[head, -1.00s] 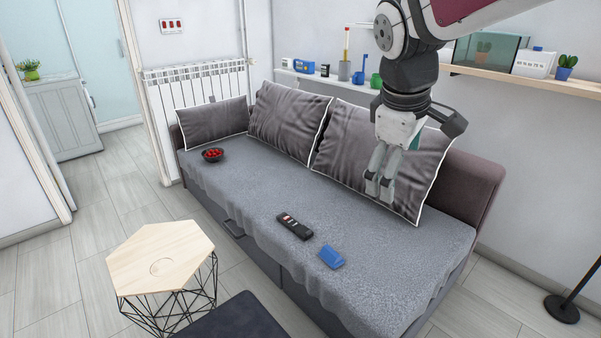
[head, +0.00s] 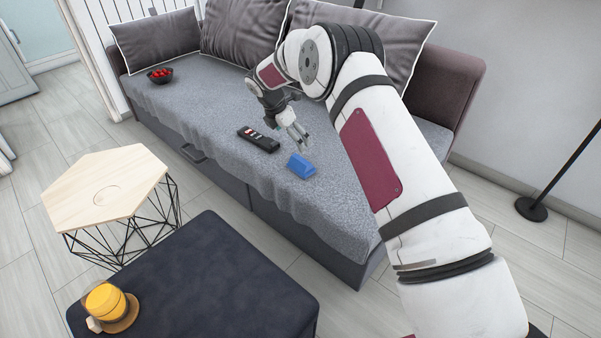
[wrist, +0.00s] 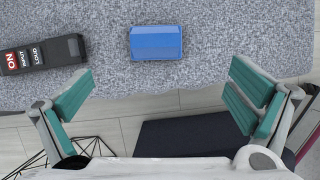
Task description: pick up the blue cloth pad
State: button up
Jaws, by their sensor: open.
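The blue cloth pad (head: 301,166) lies on the grey sofa seat near its front edge. In the wrist view the pad (wrist: 156,43) shows at the upper middle, ahead of and between my spread fingers, apart from them. My gripper (head: 299,140) is open and empty, above the seat close to the pad. In the wrist view my gripper (wrist: 158,98) shows its two teal finger pads wide apart.
A black remote (head: 258,139) lies left of the pad; it also shows in the wrist view (wrist: 42,54). A red-filled bowl (head: 160,76) sits far left on the sofa (head: 212,110).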

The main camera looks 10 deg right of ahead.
aim_at(300, 160)
jog(key=b+x, duration=0.1)
jog(key=x, duration=0.2)
jog(key=b+x, duration=0.1)
jog(key=x, duration=0.6)
jog(key=shift+a+f+b, duration=0.15)
jog(key=shift+a+b, duration=0.15)
jog(key=shift+b, duration=0.1)
jog(key=shift+w+b+x, duration=0.15)
jog(key=shift+b+x, duration=0.6)
jog(key=shift+x, duration=0.6)
jog(key=shift+w+b+x, duration=0.1)
jog(key=shift+b+x, duration=0.6)
jog(key=shift+x, duration=0.65)
jog(key=shift+a, duration=0.15)
jog(key=c, duration=1.1)
